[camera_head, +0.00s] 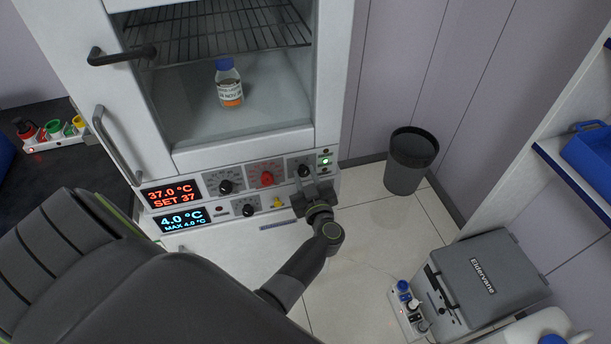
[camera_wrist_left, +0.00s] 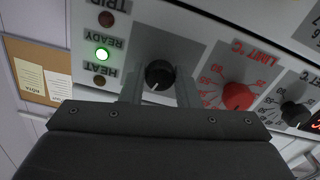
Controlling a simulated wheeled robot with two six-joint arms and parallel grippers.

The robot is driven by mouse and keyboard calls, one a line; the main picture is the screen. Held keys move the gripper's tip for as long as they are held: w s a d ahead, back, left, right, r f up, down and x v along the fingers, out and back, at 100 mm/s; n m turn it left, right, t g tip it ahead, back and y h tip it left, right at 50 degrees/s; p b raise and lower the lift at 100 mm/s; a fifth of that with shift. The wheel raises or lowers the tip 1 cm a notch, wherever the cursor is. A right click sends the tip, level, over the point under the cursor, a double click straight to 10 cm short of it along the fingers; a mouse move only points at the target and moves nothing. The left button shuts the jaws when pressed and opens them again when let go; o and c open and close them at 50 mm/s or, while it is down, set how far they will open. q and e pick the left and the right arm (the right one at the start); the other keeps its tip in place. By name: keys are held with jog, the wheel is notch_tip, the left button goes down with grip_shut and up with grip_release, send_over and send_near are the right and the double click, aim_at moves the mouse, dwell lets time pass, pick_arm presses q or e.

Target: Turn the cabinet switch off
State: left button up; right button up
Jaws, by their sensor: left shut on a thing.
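The white cabinet (camera_head: 335,60) has a control panel along its lower front. The cabinet switch is a black rotary knob (camera_head: 304,170) at the panel's right end, beside small indicator lamps (camera_head: 324,159). It also shows in the left wrist view (camera_wrist_left: 159,72), with its white pointer mark toward the gripper side. My left gripper (camera_head: 314,186) is at this knob, with one finger on each side of it, shut on it. In the left wrist view the gripper (camera_wrist_left: 160,90) partly hides the knob's label. My right gripper is not in view.
A bottle (camera_head: 228,85) stands inside the cabinet. A dark bin (camera_head: 411,158) and a grey case (camera_head: 488,275) stand to the right, with clear floor between.

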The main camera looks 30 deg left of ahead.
pick_arm(q)
jog(key=n, duration=0.4)
jog(key=shift+n, duration=0.3)
jog(key=n+b, duration=0.1)
jog(key=n, duration=0.3)
jog(key=shift+n, duration=0.3)
jog(key=o, duration=1)
jog(key=shift+w, duration=0.1)
jog(key=shift+c, duration=0.2)
jog(key=shift+d, duration=0.1)
